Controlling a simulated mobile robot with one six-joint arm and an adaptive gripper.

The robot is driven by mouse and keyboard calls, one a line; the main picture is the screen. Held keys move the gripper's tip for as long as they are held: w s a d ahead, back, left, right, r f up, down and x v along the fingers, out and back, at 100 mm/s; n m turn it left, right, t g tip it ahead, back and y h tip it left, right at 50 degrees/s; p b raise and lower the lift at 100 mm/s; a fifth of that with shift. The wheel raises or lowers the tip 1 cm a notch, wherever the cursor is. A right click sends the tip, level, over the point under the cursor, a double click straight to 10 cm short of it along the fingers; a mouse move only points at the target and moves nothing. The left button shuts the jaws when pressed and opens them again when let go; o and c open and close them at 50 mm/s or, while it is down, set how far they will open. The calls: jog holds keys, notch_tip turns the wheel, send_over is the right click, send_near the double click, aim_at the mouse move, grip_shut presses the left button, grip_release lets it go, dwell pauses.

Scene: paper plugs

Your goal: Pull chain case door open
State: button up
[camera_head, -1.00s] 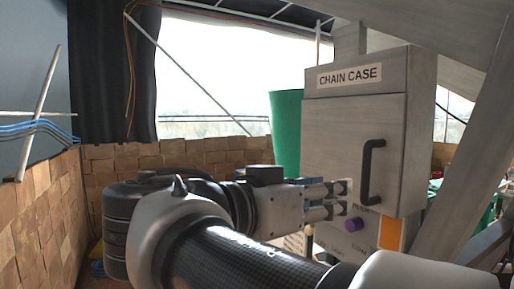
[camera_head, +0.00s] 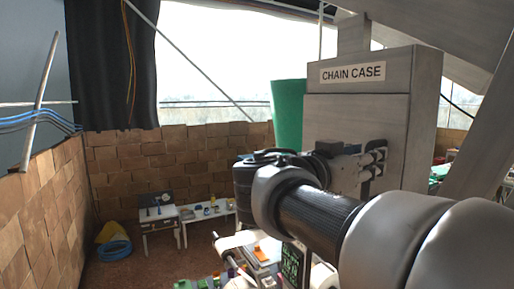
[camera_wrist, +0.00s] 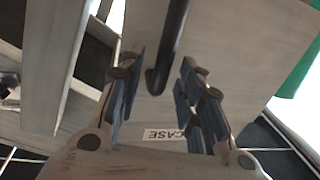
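The chain case (camera_head: 425,110) is a grey metal box with a "CHAIN CASE" label (camera_head: 352,73) on its upper front. Its door (camera_head: 335,118) looks closed in the head view. My gripper (camera_head: 376,160) is in front of the door and hides most of the handle there. In the wrist view the black bar handle (camera_wrist: 172,35) runs down from the top edge and its bent end lies between the two fingers. My gripper (camera_wrist: 158,72) is open, with a gap on each side of the handle. The label also shows in the wrist view (camera_wrist: 164,134), upside down.
A green container (camera_head: 287,112) stands behind the case on the left. A slanted grey beam (camera_head: 480,150) is to the right. Low tables (camera_head: 160,222) with small items stand by the brick wall (camera_head: 170,150).

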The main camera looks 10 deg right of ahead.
jog(key=shift+x, duration=1.1)
jog(key=shift+a, duration=0.1)
jog(key=shift+c, duration=0.5)
grip_shut()
